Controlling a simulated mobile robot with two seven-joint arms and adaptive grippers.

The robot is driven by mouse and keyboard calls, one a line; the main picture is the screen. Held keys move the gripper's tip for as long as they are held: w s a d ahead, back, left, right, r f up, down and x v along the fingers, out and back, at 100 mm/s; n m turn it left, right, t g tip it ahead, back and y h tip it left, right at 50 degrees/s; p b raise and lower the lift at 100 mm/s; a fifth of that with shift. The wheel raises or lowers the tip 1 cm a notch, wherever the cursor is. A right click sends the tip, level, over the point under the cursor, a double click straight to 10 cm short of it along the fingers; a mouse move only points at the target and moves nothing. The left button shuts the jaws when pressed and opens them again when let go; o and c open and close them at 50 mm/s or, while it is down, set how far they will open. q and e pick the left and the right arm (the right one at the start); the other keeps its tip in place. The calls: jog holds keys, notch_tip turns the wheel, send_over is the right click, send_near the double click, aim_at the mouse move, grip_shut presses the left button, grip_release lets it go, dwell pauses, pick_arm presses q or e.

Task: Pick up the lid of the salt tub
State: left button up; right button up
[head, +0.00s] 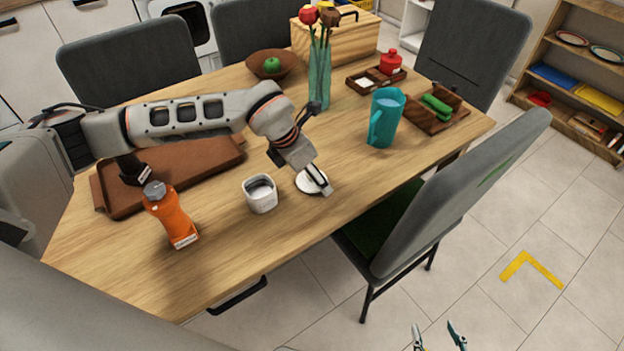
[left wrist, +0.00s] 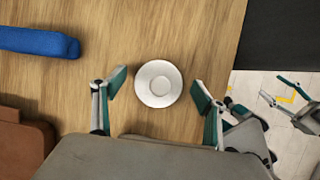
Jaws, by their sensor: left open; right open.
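The lid (head: 304,181) is a white round disc lying on the wooden table, to the right of the open white salt tub (head: 261,196). My left gripper (head: 322,186) is over the lid in the head view and partly covers it. In the left wrist view, the lid (left wrist: 159,83) sits between the two spread fingers of my left gripper (left wrist: 159,88), with a gap on each side. My right gripper (head: 438,336) is open and empty at the bottom edge of the head view, over the floor.
An orange bottle (head: 171,215) stands left of the tub, by a brown tray (head: 122,205). A teal jug (head: 384,118) and glass vase (head: 320,78) stand farther back. A blue object (left wrist: 38,42) shows in the left wrist view. A grey chair (head: 450,195) stands at the table's right edge.

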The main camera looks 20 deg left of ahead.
pick_arm(q)
jog(key=shift+c, duration=0.3)
jog(key=c, duration=1)
jog(key=shift+o, duration=0.2)
jog(key=shift+r, duration=0.15)
